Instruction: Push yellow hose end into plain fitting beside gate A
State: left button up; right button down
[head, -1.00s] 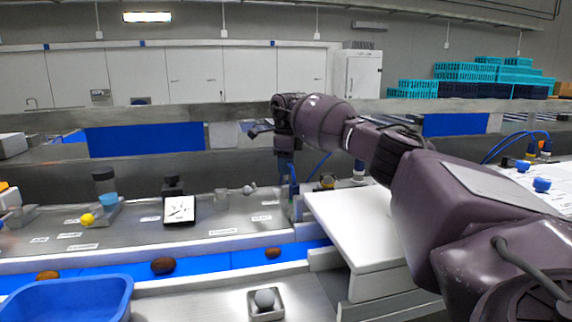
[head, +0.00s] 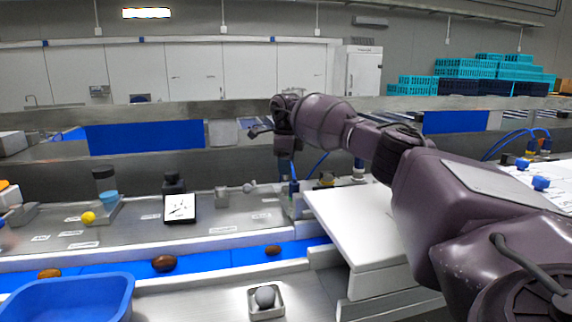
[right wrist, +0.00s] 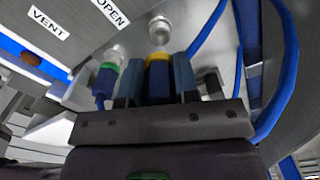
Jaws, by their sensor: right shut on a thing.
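My right gripper (right wrist: 158,82) is shut on the blue hose end with a yellow collar (right wrist: 158,62). The plain metal fitting (right wrist: 159,30) lies straight ahead of the yellow collar in the right wrist view, very close to it. I cannot tell whether they touch. In the head view my right gripper (head: 288,188) points down beside the white board, and its fingertips and the hose end are hard to make out. My left gripper is not in view.
A green-collared hose end (right wrist: 105,78) sits close left of my gripper, at another metal fitting. A blue hose (right wrist: 282,75) loops on the right. VENT (right wrist: 48,22) and OPEN labels are on the metal panel. A white board (head: 345,225) stands right of the gripper.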

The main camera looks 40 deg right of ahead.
aim_at(286, 178)
jog(key=shift+f, duration=0.7)
jog(key=shift+f+p, duration=0.2)
jog(key=shift+p, duration=0.65)
dwell(1.1)
jog(key=shift+f, duration=1.25)
dwell(1.4)
jog(key=c, duration=1.5)
grip_release()
jog(key=o, duration=1)
jog(key=shift+o, duration=0.2)
jog(key=shift+r, duration=0.1)
